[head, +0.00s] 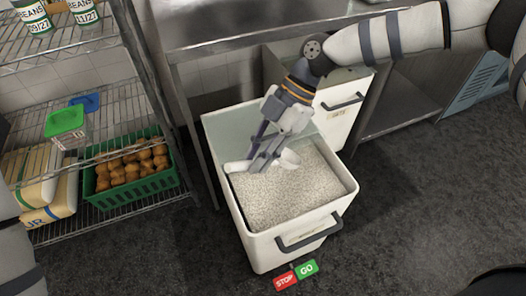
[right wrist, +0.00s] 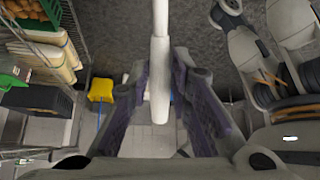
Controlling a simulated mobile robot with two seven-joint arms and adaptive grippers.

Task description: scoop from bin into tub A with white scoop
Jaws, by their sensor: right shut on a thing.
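The open white bin (head: 222,215) is pulled out at centre and holds pale grain (head: 285,195). My right gripper (head: 260,164) reaches down over the bin's back part. It is shut on the white scoop (head: 237,167), which sticks out on both sides of the fingers just above or at the grain. I cannot tell whether the scoop touches the grain. The white scoop handle (right wrist: 160,70) runs upright between the fingers in the right wrist view. I cannot make out a tub marked A. My left gripper is not in view.
A wire shelf at left holds a green crate (head: 135,185) of brown round items, a green-lidded clear tub (head: 66,131) and bags (head: 50,205). A second white bin (head: 335,120) stands under the steel counter (head: 260,35).

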